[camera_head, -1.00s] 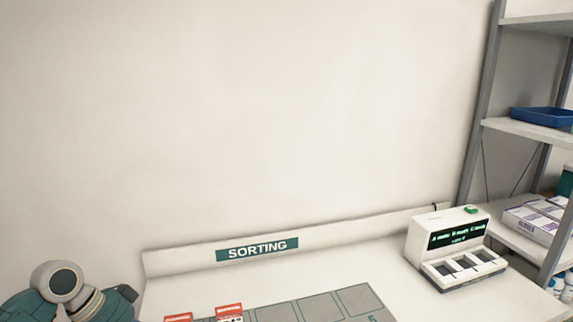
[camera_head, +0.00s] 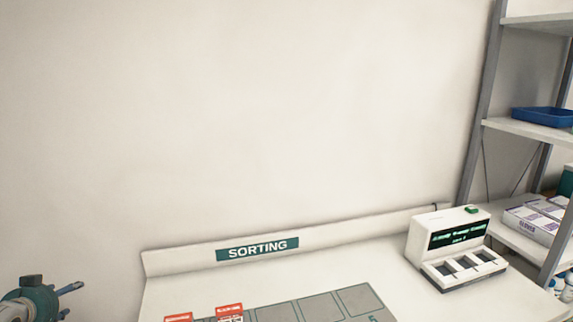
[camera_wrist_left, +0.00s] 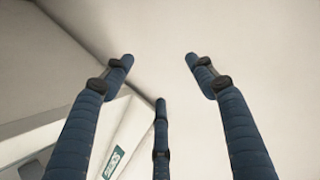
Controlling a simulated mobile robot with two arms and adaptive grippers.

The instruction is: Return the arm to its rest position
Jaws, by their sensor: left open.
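My left gripper (camera_head: 70,300) shows at the lower left corner of the head view, left of the sorting table (camera_head: 400,285) and apart from it. In the left wrist view its blue jointed fingers (camera_wrist_left: 160,75) are spread wide with nothing between them. Beyond the fingers are bare wall and part of the table's back edge with the sign. Most of the left arm is outside the head view. My right gripper is in neither view.
A "SORTING" sign (camera_head: 257,249) is on the table's back ledge. Red-and-white cards (camera_head: 229,312) lie by a grey numbered mat (camera_head: 320,307). A white device (camera_head: 448,245) with a green display stands right. A shelf rack (camera_head: 482,110) holds a blue tray (camera_head: 542,117) and boxes (camera_head: 532,222).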

